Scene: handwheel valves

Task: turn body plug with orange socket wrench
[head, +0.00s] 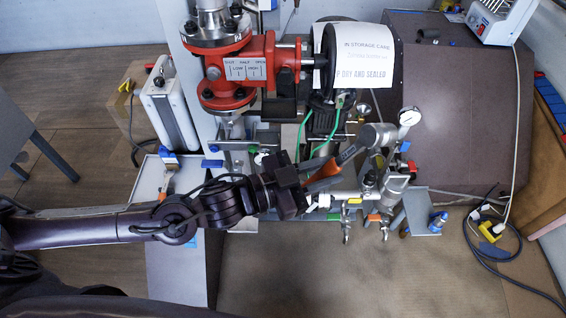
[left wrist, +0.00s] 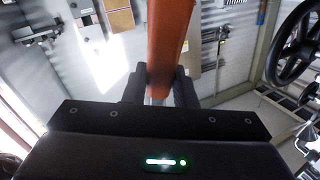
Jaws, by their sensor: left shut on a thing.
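My left gripper (head: 308,183) is shut on the lower left end of the handle. In the left wrist view the orange handle (left wrist: 168,40) runs upward from between the two dark fingers of my left gripper (left wrist: 161,88). I cannot make out the body plug, nor whether the wrench is seated on it. My right gripper is not in view.
A red valve (head: 240,70) with a white-labelled drum (head: 368,62) stands behind. Small taps (head: 346,226) hang in front. A dark handwheel (left wrist: 297,45) shows at the right of the wrist view. The front floor is clear.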

